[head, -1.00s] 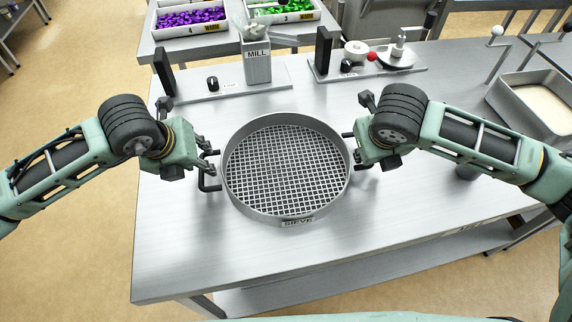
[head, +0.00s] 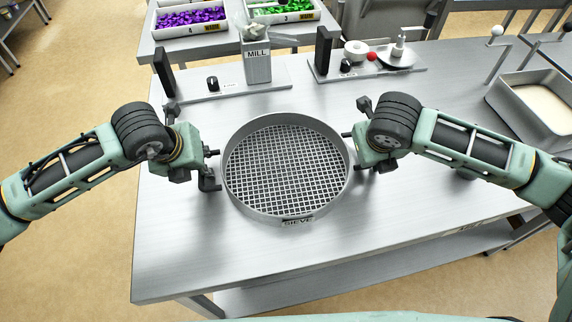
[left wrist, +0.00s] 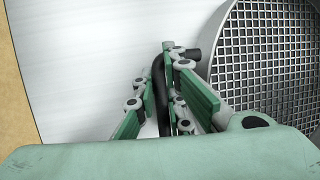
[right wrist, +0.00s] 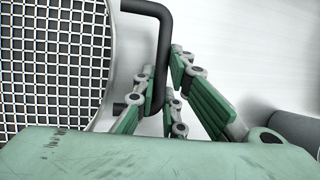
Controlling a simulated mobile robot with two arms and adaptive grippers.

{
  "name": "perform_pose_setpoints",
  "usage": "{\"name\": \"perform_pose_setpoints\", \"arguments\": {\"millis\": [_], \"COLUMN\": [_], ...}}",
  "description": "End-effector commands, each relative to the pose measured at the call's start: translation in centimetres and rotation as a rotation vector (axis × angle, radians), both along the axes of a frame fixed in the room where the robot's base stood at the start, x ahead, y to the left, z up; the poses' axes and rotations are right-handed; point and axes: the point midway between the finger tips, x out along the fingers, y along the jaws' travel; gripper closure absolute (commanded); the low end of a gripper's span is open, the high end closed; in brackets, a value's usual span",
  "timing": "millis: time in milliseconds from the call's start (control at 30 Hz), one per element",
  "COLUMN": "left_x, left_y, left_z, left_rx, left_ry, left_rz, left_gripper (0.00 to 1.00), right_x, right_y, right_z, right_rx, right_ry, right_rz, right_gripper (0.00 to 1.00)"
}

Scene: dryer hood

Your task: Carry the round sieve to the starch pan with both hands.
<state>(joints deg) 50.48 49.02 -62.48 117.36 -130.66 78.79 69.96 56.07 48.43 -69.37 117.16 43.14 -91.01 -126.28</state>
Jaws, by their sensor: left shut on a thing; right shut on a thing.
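The round sieve (head: 287,212), a grey metal ring with a mesh floor and a black handle on each side, is level at the middle of the table. Whether it touches the tabletop is hard to tell. My left gripper (head: 211,170) is at its left handle; in the left wrist view the fingers are closed around the black handle (left wrist: 160,85). My right gripper (head: 356,153) is at the right handle; in the right wrist view its fingers close on that black handle (right wrist: 163,50). The starch pan (head: 515,108), a grey metal pan with pale contents, stands at the right.
The mill (head: 257,65) and a second device with a red knob (head: 372,57) stand along the table's back. Bins of purple (head: 190,18) and green pieces (head: 283,8) are behind. A dark cylinder (right wrist: 296,130) lies right of my right gripper. The table front is clear.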

Motion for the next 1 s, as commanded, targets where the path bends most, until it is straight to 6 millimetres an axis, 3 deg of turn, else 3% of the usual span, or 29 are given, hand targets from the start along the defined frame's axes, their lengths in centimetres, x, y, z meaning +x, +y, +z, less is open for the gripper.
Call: {"name": "perform_pose_setpoints", "arguments": {"millis": [700, 1000], "left_x": [0.07, 0.18], "left_y": [0.16, 0.17], "left_z": [0.02, 0.95], "left_rx": [0.001, 0.000], "left_ry": [0.000, -0.004], "left_rz": [0.005, 0.006], "left_gripper": [1.00, 1.00], "right_x": [-0.03, 0.03], "right_y": [0.00, 0.01], "right_z": [0.04, 0.93], "right_rx": [-0.002, -0.001], "right_ry": [0.001, -0.001], "right_rz": [0.004, 0.004], "right_gripper": [1.00, 1.00]}}
